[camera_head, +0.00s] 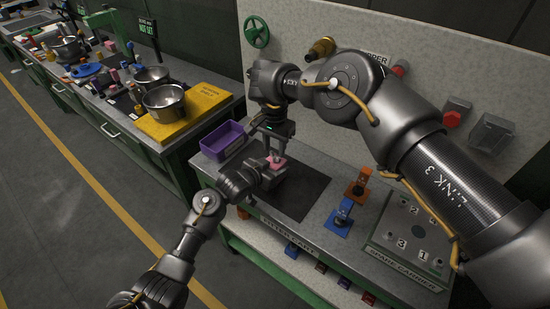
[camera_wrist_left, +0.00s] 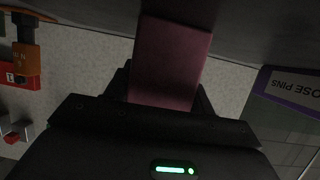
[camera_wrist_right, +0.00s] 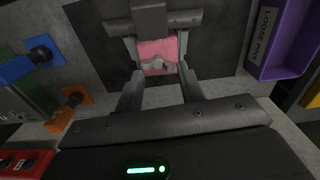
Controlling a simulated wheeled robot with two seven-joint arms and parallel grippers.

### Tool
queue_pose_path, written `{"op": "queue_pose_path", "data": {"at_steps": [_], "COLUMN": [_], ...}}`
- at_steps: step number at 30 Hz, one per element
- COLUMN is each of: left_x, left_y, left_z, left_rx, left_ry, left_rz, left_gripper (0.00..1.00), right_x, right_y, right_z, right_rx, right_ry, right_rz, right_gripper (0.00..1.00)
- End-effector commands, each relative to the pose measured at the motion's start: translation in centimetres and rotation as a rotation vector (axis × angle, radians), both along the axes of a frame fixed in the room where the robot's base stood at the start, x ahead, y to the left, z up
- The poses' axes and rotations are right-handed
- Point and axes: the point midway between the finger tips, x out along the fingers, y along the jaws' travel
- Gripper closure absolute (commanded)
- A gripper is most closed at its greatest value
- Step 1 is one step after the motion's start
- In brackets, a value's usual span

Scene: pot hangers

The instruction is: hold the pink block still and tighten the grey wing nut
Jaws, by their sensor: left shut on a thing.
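The pink block (camera_head: 275,161) sits at the dark mat on the bench, in the middle of the head view. My left gripper (camera_head: 264,173) reaches in from the left, low beside it, and is shut on it; the left wrist view shows the block (camera_wrist_left: 172,62) between the jaws. The grey wing nut (camera_wrist_right: 158,66) shows against the pink block's face in the right wrist view. My right gripper (camera_head: 275,147) points down from above the block. Its fingers (camera_wrist_right: 160,62) are apart, one on each side of the wing nut; I cannot tell whether they touch it.
A purple bin (camera_head: 223,140) labelled for loose pins stands left of the dark mat (camera_head: 301,190). An orange fixture (camera_head: 357,188) and a blue fixture (camera_head: 341,217) stand to the right, before the numbered spare carrier (camera_head: 408,240). The mat between is clear.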

Motion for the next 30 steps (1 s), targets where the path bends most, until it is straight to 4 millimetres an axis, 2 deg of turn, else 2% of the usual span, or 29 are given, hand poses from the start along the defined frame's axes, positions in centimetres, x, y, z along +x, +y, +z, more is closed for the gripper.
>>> {"op": "queue_pose_path", "data": {"at_steps": [16,30], "left_x": [0.0,0.0], "left_y": [0.0,-0.1], "left_z": [0.0,0.1], "left_rx": [0.000,-0.001], "left_ry": [0.000,-0.002], "left_rz": [0.000,-0.001], "left_gripper": [0.87,0.87], "right_x": [-0.2,-0.3], "right_y": [-0.2,-0.2], "right_z": [-0.2,-3.2], "right_rx": [0.000,0.000], "right_ry": [0.000,0.005], "right_rz": [-0.004,-0.003], "right_gripper": [0.62,0.62]}}
